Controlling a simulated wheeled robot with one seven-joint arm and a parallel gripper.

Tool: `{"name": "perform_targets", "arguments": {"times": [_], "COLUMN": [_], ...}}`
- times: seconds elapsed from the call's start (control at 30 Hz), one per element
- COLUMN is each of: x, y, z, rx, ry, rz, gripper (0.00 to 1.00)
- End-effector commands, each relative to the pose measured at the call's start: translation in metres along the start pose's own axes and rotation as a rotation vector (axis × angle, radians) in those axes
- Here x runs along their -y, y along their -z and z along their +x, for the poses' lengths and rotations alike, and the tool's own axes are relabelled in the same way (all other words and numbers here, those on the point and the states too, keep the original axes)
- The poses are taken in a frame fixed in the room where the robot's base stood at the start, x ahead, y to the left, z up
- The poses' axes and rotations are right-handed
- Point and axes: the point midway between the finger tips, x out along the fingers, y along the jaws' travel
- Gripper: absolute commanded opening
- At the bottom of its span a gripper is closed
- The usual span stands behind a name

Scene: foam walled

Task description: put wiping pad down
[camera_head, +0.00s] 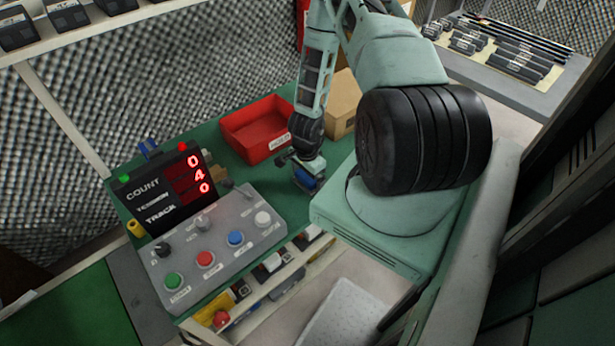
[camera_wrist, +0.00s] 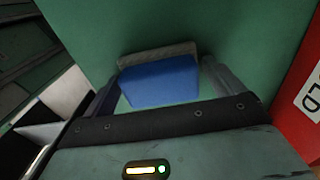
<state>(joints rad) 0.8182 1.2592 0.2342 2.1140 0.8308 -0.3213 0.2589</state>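The wiping pad is a blue block with a grey layer along its far side; it shows in the wrist view (camera_wrist: 160,82) between the two fingers of my gripper (camera_wrist: 158,72). The fingers sit against its left and right sides, so my gripper looks shut on it. In the head view the blue pad (camera_head: 311,183) shows small beneath my gripper (camera_head: 304,172), at the green tabletop (camera_head: 285,202). I cannot tell whether the pad touches the tabletop.
A red bin (camera_head: 257,130) stands behind and left of my gripper, with a cardboard box (camera_head: 343,104) at the back. A grey button panel (camera_head: 212,245) and a count display (camera_head: 166,188) stand to the left. Green tabletop is clear between panel and gripper.

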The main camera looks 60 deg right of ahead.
Motion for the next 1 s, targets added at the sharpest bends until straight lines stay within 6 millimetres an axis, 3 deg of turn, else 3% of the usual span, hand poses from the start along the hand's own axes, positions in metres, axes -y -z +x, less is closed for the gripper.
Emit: {"name": "perform_targets", "arguments": {"times": [0.37,1.0], "x": [0.001,0.001], "y": [0.000,0.000], "z": [-0.007,-0.112], "rx": [-0.001,-0.002], "ry": [0.001,0.001], "rz": [-0.001,-0.003], "gripper": [1.00,1.00]}}
